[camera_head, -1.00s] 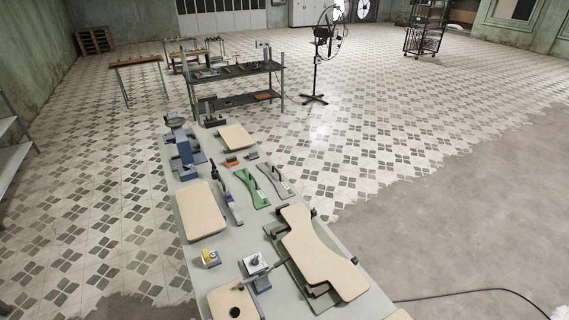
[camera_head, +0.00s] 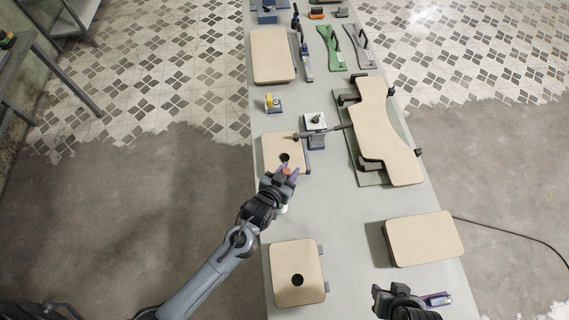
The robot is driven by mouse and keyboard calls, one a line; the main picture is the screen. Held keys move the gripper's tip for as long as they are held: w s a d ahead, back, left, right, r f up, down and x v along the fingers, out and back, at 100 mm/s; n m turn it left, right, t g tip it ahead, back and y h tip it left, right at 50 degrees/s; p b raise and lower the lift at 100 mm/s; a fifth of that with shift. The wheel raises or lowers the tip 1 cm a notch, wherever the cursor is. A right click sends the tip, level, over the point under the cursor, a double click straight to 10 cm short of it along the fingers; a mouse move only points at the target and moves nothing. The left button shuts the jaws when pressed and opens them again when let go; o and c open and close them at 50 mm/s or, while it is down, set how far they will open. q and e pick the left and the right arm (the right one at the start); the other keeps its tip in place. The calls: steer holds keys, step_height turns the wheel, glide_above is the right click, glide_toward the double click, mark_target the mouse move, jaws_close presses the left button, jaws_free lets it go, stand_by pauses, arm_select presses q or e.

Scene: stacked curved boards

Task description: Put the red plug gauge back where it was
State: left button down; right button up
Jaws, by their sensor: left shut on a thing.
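My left gripper (camera_head: 280,175) is shut on the red plug gauge (camera_head: 289,170), of which only a small orange-red top shows between the purple fingertips. It is over the near edge of a tan board with a dark round hole (camera_head: 270,146); the hole lies just beyond the fingertips. I cannot tell the gauge's height above the board or see its lower end. A second tan board with a dark hole (camera_head: 285,298) lies nearer to me. My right gripper (camera_head: 437,299) is low at the bottom right, beside the table's near part; its jaw opening is unclear.
A large curved tan board (camera_head: 385,130) sits on a green base at the right. A clamp-like device (camera_head: 316,122) with a rod and a small yellow block (camera_head: 273,103) stand beyond the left gripper. A plain tan board (camera_head: 425,238) lies near right. Grey table (camera_head: 345,215) is bare between.

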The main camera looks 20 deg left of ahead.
arm_select(q)
steer(key=w+d+f+b, duration=0.1)
steer(key=w+d+b, duration=0.4)
steer(key=w+b, duration=0.2)
steer(key=shift+w+m+h+b, duration=0.3)
steer(key=shift+w+h+b, duration=0.1)
steer(key=shift+w, duration=0.4)
arm_select(e)
step_height(320, 180, down, 10)
steer(key=shift+r, duration=0.15)
arm_select(q)
steer(key=w+a+f, duration=0.1)
steer(key=a+f, duration=0.2)
steer(key=w+a+f, duration=0.2)
steer(key=a+f, duration=0.2)
steer(key=w+a+f+p, duration=0.1)
steer(key=w+a+f, duration=0.1)
steer(key=a+f, duration=0.1)
steer(key=shift+a+f, duration=0.25)
steer(key=shift+a, duration=0.05)
arm_select(e)
steer(key=shift+r, duration=0.4)
arm_select(q)
steer(key=shift+s+f, duration=0.1)
steer(key=shift+f, duration=0.05)
